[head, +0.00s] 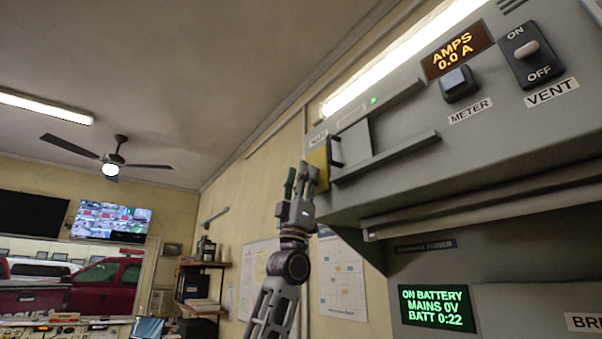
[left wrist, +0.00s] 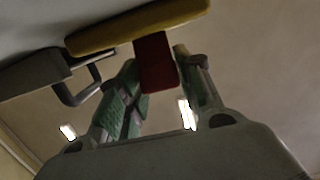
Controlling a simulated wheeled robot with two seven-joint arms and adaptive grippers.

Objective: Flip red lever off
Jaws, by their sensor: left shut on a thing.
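The red lever (left wrist: 157,66) shows in the left wrist view, hanging down from a yellow plate (left wrist: 135,27). In the head view the yellow plate (head: 318,172) sits at the left end of the grey console, and the lever cannot be made out there. My left gripper (head: 300,178) reaches up beside this plate. In the left wrist view its two green-padded fingers (left wrist: 157,85) stand on either side of the lever, shut on it. My right gripper is not in view.
The grey console (head: 480,170) overhangs on the right, with a black handle (head: 337,152) near the plate. It carries a METER knob (head: 458,84), a VENT switch (head: 526,50) and a green display (head: 437,308). Open room lies left of my arm.

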